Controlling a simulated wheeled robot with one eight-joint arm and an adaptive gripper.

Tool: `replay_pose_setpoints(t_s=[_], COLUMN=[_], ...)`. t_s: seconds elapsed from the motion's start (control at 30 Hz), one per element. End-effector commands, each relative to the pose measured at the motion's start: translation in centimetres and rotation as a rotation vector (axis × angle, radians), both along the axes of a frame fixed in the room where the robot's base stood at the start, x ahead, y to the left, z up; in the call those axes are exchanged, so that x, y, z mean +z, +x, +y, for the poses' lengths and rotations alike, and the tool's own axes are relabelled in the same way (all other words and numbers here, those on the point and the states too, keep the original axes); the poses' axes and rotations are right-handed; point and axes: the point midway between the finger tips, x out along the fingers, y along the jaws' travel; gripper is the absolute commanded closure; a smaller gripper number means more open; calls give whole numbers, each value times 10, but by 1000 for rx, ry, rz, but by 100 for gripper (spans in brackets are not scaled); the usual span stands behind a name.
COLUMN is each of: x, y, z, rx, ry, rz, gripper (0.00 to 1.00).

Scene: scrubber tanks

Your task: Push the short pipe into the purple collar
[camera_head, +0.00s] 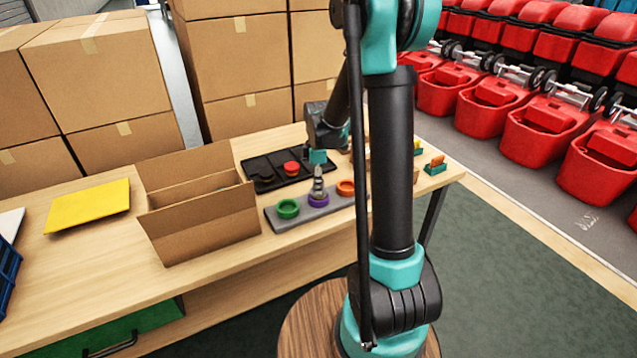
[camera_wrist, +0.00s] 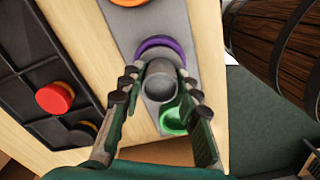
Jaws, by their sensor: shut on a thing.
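My gripper (camera_wrist: 162,90) is shut on the short grey pipe (camera_wrist: 159,84), a finger on each side of it. The purple collar (camera_wrist: 162,45) lies on the long grey board (camera_wrist: 184,22), and the pipe covers part of its ring in the wrist view. In the head view my gripper (camera_head: 318,177) is directly above the purple collar (camera_head: 318,201). The pipe looks roughly upright there. I cannot tell how far its lower end is inside the collar.
A green collar (camera_head: 288,208) and an orange collar (camera_head: 346,188) flank the purple one. Behind is a black tray (camera_head: 262,165) with a red round piece (camera_head: 291,168). An open cardboard box (camera_head: 206,222) stands to the left. A barrel (camera_wrist: 280,40) shows in the wrist view.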

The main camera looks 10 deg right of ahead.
Motion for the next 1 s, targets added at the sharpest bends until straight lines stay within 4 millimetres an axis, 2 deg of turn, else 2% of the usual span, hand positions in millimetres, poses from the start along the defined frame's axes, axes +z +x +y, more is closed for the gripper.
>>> replay_pose_setpoints(t_s=[0.87, 0.9, 1.0], x=[-4, -4, -4], y=[0, 0, 0], z=[0, 0, 0], rx=[0, 0, 0], ry=[0, 0, 0], rz=[0, 0, 0], gripper=[96, 65, 52])
